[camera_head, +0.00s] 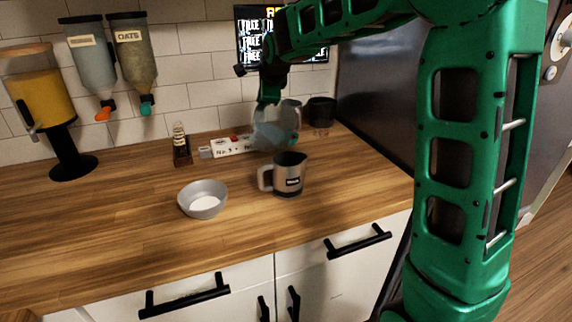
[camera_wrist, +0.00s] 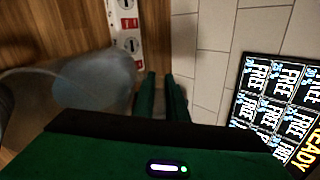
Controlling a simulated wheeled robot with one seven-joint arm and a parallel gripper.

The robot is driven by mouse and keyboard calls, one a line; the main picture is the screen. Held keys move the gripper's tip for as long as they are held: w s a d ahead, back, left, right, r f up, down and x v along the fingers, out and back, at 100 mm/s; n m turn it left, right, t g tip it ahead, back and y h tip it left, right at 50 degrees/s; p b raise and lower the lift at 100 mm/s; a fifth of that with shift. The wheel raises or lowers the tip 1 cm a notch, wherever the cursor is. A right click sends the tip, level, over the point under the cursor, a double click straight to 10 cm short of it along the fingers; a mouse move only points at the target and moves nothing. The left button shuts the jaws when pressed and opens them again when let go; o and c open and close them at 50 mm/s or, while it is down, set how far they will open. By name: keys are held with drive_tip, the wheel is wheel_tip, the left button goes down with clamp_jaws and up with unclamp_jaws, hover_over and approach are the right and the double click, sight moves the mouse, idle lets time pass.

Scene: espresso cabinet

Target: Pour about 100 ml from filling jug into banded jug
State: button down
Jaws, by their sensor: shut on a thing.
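A clear glass jug (camera_head: 274,132) holding pale bluish contents, which I take as the filling jug, is up by the back of the counter. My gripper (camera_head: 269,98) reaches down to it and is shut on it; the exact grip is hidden. In the wrist view the jug (camera_wrist: 92,82) is blurred, left of my green fingers (camera_wrist: 161,88). The banded jug (camera_head: 289,174), steel with a dark band and a label, stands upright on the counter, in front of the glass jug and slightly right. Its handle points left. Its inside looks dark.
A grey bowl (camera_head: 203,199) with white contents stands left of the banded jug. A labelled white strip (camera_head: 232,146) and small bottle rack (camera_head: 181,150) sit behind. A dark cup (camera_head: 320,112) is at the back right. A yellow dispenser (camera_head: 42,100) stands left. The front-left counter is clear.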

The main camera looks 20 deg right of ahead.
drive_tip(key=shift+s+r+t+p, duration=0.4)
drive_tip(key=shift+r+t+p, duration=0.15)
drive_tip(key=shift+r, duration=0.3)
drive_tip(key=shift+s+r+t+p, duration=0.4)
drive_tip(key=shift+r+t+p, duration=0.1)
drive_tip(key=shift+r, duration=0.3)
idle(1.3)
drive_tip(key=shift+s+r+t+p, duration=0.55)
drive_tip(key=shift+r+p, duration=0.25)
drive_tip(key=shift+p, duration=0.5)
idle(2.5)
